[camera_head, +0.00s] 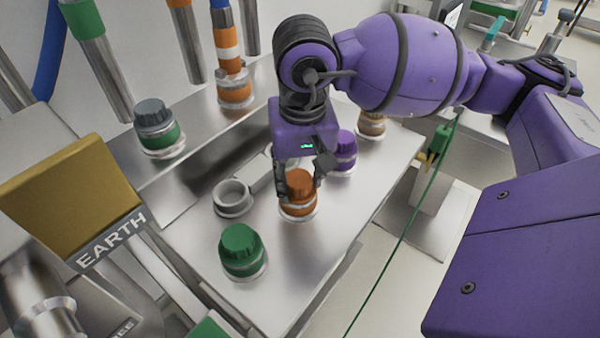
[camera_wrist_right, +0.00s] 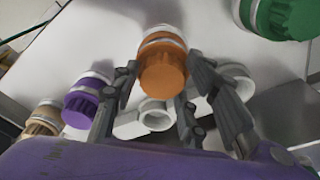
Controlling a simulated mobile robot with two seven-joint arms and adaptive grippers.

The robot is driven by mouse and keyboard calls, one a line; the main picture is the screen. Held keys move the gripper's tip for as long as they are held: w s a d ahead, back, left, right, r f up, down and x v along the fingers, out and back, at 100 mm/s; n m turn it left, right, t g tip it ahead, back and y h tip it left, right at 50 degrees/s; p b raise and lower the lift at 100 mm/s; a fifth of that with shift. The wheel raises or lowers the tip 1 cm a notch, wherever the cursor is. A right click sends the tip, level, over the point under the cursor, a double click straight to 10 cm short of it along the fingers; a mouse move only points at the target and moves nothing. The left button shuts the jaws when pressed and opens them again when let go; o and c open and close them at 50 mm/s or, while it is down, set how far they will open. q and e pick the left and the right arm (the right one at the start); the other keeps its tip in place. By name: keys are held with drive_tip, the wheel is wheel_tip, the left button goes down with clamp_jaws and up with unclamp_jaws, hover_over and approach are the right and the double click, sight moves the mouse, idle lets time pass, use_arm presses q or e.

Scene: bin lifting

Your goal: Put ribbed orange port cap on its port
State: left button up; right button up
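The ribbed orange cap (camera_head: 299,182) sits upright on a white-ringed port with an orange band on the metal bench. It also shows in the right wrist view (camera_wrist_right: 162,72), on its white and orange base. My right gripper (camera_head: 302,178) is over it, pointing down, with one finger on each side of the cap. In the right wrist view the fingers (camera_wrist_right: 162,68) are spread around the cap, with narrow gaps, and look open. The fingers partly hide the cap's sides in the head view. My left gripper is not in view.
A green cap (camera_head: 240,247) and an open grey ring (camera_head: 232,197) stand left of the orange cap. A purple cap (camera_head: 345,147) stands close behind on the right. A grey-topped port (camera_head: 154,122) is on the back ledge. Metal pipes hang behind. The bench front is clear.

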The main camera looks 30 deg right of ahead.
drive_tip(key=shift+o, duration=1.4)
wheel_tip(320, 180, up, 12)
drive_tip(key=s, duration=0.1)
drive_tip(key=shift+s+a, duration=0.15)
drive_tip(key=shift+a, duration=0.15)
